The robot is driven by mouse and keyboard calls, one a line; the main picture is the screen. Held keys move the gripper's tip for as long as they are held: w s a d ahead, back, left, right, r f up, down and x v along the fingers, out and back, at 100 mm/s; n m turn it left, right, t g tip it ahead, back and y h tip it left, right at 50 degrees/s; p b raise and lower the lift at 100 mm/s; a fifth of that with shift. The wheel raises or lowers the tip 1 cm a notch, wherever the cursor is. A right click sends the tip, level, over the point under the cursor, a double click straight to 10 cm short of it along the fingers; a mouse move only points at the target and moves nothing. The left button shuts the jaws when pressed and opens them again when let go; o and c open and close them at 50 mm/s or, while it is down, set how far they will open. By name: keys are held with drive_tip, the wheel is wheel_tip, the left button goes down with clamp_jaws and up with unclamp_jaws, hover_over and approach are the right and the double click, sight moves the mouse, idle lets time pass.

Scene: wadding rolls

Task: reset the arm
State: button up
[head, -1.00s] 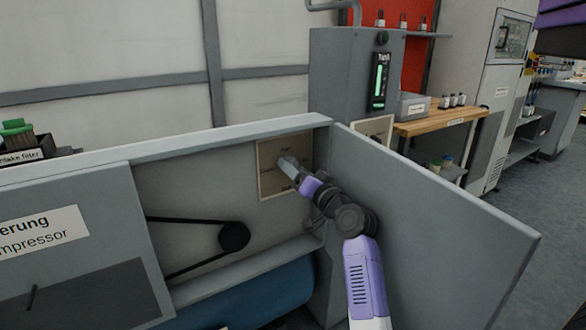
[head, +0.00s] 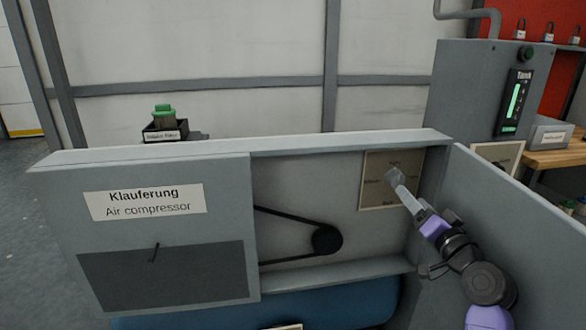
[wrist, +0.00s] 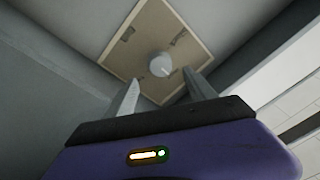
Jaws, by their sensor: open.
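My gripper (wrist: 163,95) is open, and its two fingers stand apart in the wrist view with nothing between them. In the head view my gripper (head: 398,182) reaches into the open compressor housing, in front of a beige dial plate (head: 375,197). The wrist view shows the dial plate (wrist: 131,51) with a round grey knob (wrist: 160,64) in its middle, beyond the fingertips. The fingers look apart from the knob. In the head view the gripper covers part of the plate and the knob.
The air compressor housing (head: 150,240) has a belt and black pulley (head: 327,240) inside. An open door panel (head: 530,215) stands close to the right of my arm. A grey cabinet (head: 470,95) stands at the right.

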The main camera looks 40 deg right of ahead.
drive_tip(key=s+a+f+n+g+y, duration=0.1)
drive_tip(key=s+a+f+n, duration=0.1)
drive_tip(key=a+f, duration=0.65)
drive_tip(key=s+a+f+n+y, duration=0.1)
drive_tip(key=a+f+n+y, duration=0.1)
drive_tip(key=a+f, duration=0.65)
drive_tip(key=s+a+f+n+y, duration=0.1)
drive_tip(key=s+a+n+y, duration=0.15)
drive_tip(key=s+a, duration=0.5)
drive_tip(key=s+a+f+n+y, duration=0.1)
drive_tip(key=s+a+n, duration=0.3)
drive_tip(key=a, duration=0.7)
drive_tip(key=s+a+r+n+y, duration=0.3)
drive_tip(key=s+a+r+y, duration=0.1)
drive_tip(key=s+a, duration=0.45)
wheel_tip(320, 180, up, 20)
drive_tip(key=p, duration=2)
drive_tip(key=shift+s+d+g+h, duration=0.2)
drive_tip(key=shift+g+h, duration=0.1)
drive_tip(key=shift+h, duration=0.05)
drive_tip(key=shift+f+m, duration=0.15)
drive_tip(key=shift+m, duration=0.1)
